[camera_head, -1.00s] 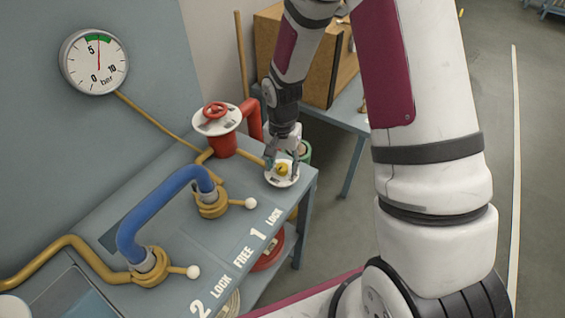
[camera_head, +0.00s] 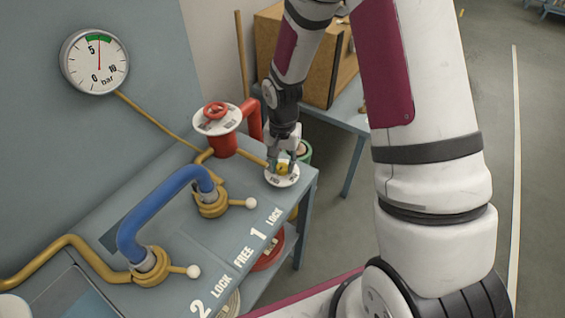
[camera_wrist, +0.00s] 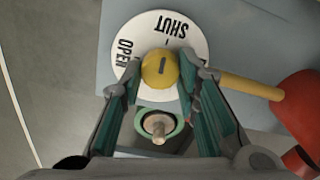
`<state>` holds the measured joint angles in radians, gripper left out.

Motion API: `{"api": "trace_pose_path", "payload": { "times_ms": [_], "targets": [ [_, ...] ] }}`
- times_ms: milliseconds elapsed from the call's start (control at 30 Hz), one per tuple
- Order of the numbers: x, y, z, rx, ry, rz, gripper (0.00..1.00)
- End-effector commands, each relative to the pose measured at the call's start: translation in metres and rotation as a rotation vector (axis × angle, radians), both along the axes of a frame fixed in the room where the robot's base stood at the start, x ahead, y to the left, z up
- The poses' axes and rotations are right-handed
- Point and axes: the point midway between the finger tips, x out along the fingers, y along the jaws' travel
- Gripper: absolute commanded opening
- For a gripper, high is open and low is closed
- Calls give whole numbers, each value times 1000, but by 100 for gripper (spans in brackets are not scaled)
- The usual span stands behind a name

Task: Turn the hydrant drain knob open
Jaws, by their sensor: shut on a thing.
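The yellow drain knob (camera_wrist: 160,66) sits at the middle of a round white dial plate (camera_wrist: 193,42) marked SHUT and OPEN in the wrist view. The dark line on the knob points roughly toward the tick at SHUT. OPEN is at the plate's left, partly hidden by a finger. My gripper (camera_wrist: 160,83) has its fingers on either side of the knob and is shut on it. In the head view, my gripper (camera_head: 282,159) reaches down onto the knob (camera_head: 283,169) and plate (camera_head: 281,181) at the bench's right corner.
A red hydrant (camera_head: 222,143) with a red handwheel stands left of the plate. A blue hose (camera_head: 155,205) joins two brass couplings with white-tipped levers. A gauge (camera_head: 95,62) hangs on the wall. A green-rimmed part (camera_wrist: 158,124) lies beyond the plate's edge.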

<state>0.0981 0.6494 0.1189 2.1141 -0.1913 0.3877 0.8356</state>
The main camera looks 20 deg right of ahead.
Motion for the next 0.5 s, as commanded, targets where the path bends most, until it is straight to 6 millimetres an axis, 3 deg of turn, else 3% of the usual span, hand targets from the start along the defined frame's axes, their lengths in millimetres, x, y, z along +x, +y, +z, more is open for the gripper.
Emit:
{"api": "trace_pose_path", "payload": {
  "times_ms": [500],
  "targets": [
    [0, 1, 0, 1, 1, 442, 1]
  ]
}}
